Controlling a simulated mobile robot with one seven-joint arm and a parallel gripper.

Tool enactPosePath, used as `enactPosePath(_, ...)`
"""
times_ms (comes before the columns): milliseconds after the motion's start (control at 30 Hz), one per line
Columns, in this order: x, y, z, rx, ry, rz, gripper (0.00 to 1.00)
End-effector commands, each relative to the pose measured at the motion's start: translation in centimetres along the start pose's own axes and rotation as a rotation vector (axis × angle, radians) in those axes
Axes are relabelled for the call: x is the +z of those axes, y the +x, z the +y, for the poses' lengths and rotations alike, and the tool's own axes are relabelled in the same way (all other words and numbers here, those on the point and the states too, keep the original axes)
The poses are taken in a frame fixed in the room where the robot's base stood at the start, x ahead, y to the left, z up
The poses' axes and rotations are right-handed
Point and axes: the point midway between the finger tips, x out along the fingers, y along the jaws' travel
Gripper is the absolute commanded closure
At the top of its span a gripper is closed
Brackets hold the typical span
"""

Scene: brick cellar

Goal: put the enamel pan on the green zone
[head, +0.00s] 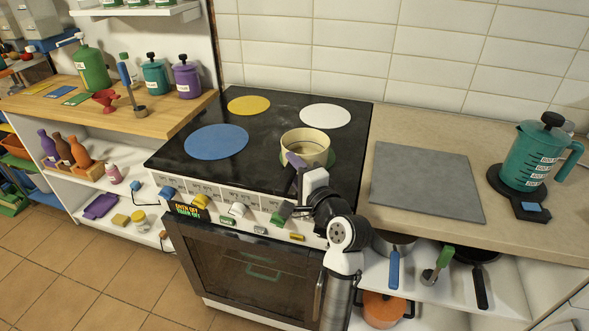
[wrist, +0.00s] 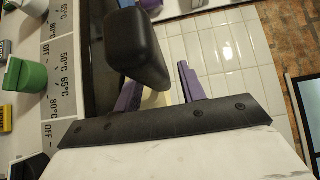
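The cream enamel pan (head: 307,143) stands upright on the black stove top, at its front right. My arm hides part of the stove front.
Blue (head: 216,141), yellow (head: 249,105) and white (head: 325,116) zones on the stove are empty. A grey board (head: 425,181) and a teal jug (head: 533,155) are on the right counter. Pans with handles sit on the shelf below.

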Motion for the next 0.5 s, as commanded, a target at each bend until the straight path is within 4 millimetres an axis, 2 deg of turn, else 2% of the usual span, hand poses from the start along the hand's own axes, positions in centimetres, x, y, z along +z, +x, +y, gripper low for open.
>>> enactPosePath(333, 0.0, 0.0, -0.5, -0.001, -0.001, 0.001, 0.58)
enactPosePath(500, -0.1, -2.5, -0.1, -0.002, 0.001, 0.004, 0.58)
